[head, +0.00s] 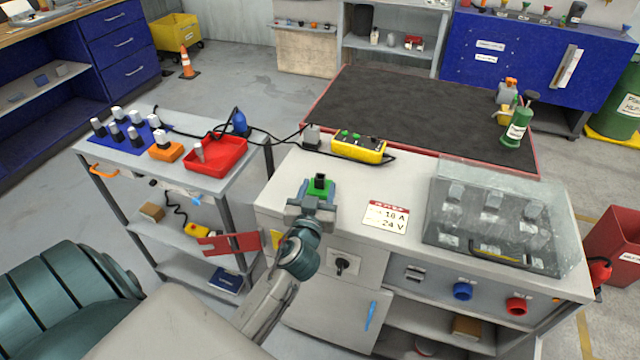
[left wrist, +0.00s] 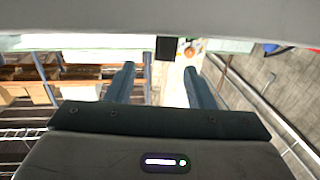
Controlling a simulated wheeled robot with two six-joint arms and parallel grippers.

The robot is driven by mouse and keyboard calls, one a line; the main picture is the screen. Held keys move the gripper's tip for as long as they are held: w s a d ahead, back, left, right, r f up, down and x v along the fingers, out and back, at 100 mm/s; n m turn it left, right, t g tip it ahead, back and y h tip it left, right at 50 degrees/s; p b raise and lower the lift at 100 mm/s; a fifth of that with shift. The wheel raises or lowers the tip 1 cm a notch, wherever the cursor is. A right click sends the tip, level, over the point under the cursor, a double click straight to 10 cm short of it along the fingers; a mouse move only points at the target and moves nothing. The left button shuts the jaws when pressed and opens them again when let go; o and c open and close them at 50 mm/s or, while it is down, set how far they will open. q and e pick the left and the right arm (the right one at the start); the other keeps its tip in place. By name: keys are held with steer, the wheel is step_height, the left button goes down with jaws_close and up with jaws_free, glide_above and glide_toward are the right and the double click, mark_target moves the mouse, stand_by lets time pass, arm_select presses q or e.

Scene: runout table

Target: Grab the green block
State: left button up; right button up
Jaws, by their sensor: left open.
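The green block (head: 329,188) sits on the pale top of the grey test bench (head: 280,188), near its left end. A dark upright piece stands on the block. My left gripper (head: 317,190) is open at the block, with its fingers toward the block's two sides. I cannot tell whether they touch it, and the gripper hides the block's near side. In the left wrist view both fingers are well apart (left wrist: 159,84), and a dark piece (left wrist: 167,47) shows between and beyond them. My right gripper is not in view.
A yellow control box (head: 358,148) with a cable lies behind the block. A label plate (head: 385,217) and a clear cover (head: 490,215) over switches are to the right. A red tray (head: 228,163) and an orange block (head: 167,152) are on the left cart.

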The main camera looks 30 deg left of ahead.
mark_target(320, 176)
arm_select(q)
steer(key=p+x, duration=0.1)
steer(key=x, duration=0.1)
steer(key=p+x, duration=0.1)
steer(key=x, duration=0.1)
steer(key=shift+w+a+f, duration=0.1)
steer(key=shift+w+a, duration=0.05)
steer(key=shift+a, duration=0.2)
steer(key=shift+w+a+f, duration=0.2)
steer(key=shift+w, duration=0.25)
steer(key=c, duration=1)
jaws_close()
steer(key=shift+r, duration=0.1)
